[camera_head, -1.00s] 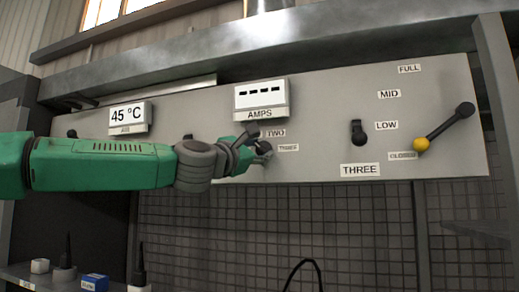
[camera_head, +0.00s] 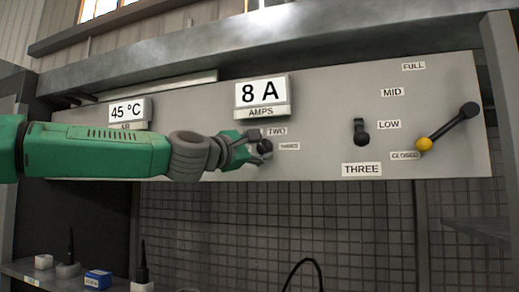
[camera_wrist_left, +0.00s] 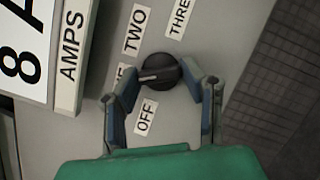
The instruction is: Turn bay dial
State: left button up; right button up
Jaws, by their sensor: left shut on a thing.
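The bay dial (camera_head: 264,147) is a round black knob on the grey panel, below the AMPS display (camera_head: 262,95), which reads 8 A. My left gripper (camera_head: 258,148) is at the dial, shut on it. In the left wrist view the dial (camera_wrist_left: 160,71) sits between the two fingers of the gripper (camera_wrist_left: 163,85), with a pale pointer mark on its face. Labels TWO (camera_wrist_left: 138,29), THREE (camera_wrist_left: 179,18) and OFF (camera_wrist_left: 145,117) surround it, and another label is partly hidden by a finger. My right gripper is not in view.
A lever with a yellow knob (camera_head: 424,144) stands at the panel's right, near the CLOSED label. A black switch (camera_head: 361,131) sits beside LOW. Small items, including a blue box (camera_head: 98,279), stand on a lower shelf.

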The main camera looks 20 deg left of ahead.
pick_arm(q)
jog(key=shift+f, duration=0.1)
jog(key=o, duration=1.1)
jog(key=shift+o, duration=0.2)
jog(key=shift+s+a, duration=0.1)
jog(key=shift+s, duration=0.15)
jog(key=v, duration=1.1)
jog(key=shift+f, duration=0.15)
jog(key=shift+s, duration=0.1)
